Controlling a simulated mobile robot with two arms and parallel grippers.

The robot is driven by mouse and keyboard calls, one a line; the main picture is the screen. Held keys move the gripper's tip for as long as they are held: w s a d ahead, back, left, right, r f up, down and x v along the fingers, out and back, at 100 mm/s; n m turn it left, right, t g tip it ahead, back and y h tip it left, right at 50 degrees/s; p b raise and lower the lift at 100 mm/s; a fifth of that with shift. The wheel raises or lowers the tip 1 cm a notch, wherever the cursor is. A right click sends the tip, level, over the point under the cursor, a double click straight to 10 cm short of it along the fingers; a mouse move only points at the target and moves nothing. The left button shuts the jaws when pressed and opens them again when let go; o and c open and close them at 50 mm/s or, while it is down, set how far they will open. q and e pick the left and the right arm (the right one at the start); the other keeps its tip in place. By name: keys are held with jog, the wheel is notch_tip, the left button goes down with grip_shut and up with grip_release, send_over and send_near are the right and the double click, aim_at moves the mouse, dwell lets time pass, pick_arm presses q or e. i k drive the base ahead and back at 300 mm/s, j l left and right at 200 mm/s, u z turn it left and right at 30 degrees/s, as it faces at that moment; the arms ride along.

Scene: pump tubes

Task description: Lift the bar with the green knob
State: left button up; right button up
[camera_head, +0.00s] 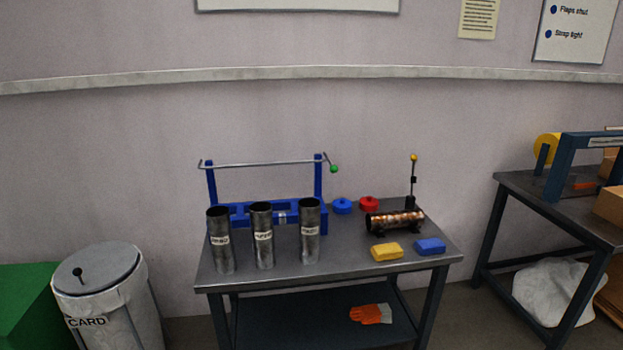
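A thin metal bar (262,164) lies level across the tops of two blue uprights of a blue rack (211,185) at the back left of the grey table. A small green knob (334,169) sits at the bar's right end, just beyond the right upright. Three dark metal tubes with white labels stand upright in front of the rack: the left tube (220,258), the middle tube (263,252) and the right tube (310,246). They hide part of the rack's base. Neither of my grippers shows in the head view.
On the table (330,268) are blue (342,206) and red (369,203) caps, a copper-coloured cylinder device (396,220) with a yellow-tipped lever (413,170), and yellow (386,252) and blue (430,246) blocks. A grey bin (110,300) stands left. Another table (500,190) stands right.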

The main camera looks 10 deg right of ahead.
aim_at(334, 169)
jog(key=i+l+u, duration=0.25)
jog(key=l+u, duration=0.3)
jog(key=l, duration=0.2)
jog(key=i+l+u, duration=0.25)
jog(key=l, duration=0.2)
jog(key=l+u, duration=0.25)
jog(key=l, duration=0.15)
jog(key=k, duration=0.05)
